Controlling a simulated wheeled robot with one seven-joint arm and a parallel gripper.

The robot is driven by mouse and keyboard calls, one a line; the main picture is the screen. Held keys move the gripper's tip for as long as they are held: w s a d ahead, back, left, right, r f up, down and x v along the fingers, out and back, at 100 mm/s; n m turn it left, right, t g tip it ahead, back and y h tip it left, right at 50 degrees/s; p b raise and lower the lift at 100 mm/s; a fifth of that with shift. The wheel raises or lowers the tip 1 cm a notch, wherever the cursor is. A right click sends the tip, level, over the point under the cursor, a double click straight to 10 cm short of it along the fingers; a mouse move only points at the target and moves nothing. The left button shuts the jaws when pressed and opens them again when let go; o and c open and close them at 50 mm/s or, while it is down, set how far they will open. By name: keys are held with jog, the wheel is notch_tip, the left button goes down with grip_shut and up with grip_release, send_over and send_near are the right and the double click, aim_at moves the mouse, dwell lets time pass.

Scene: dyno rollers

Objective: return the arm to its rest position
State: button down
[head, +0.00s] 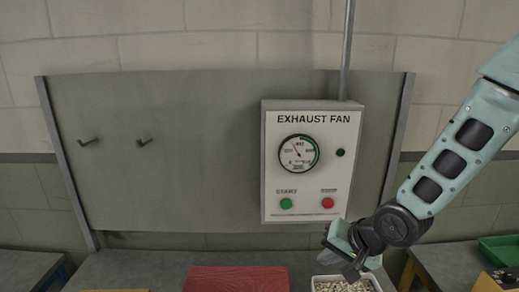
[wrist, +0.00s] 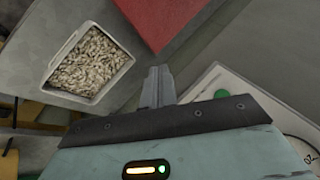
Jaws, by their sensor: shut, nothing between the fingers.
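My arm (head: 449,160) comes in from the right edge of the head view, and its links slope down to the left. My gripper (head: 342,262) hangs at the lower end, in front of the lower right corner of the exhaust fan box (head: 272,205). In the wrist view the gripper's fingers (wrist: 158,88) are together with nothing between them. I cannot tell from the head view how far the gripper is from the box.
A white tray (wrist: 51,75) of small pale pieces (wrist: 92,62) and a red board (head: 237,279) lie on the bench (head: 130,270) below. A green bin (head: 500,251) stands at the far right. Two hooks (head: 143,142) stick out from the panel.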

jog(key=s+a+r+n+g+h+b, duration=0.1)
jog(key=s+n+g+h+b, duration=0.3)
jog(key=s+n, duration=0.8)
jog(key=s+g+b, duration=0.1)
jog(key=s, duration=1)
jog(key=shift+a+r+b, duration=0.35)
jog(key=shift+r, duration=0.05)
jog(key=shift+s+a, duration=0.1)
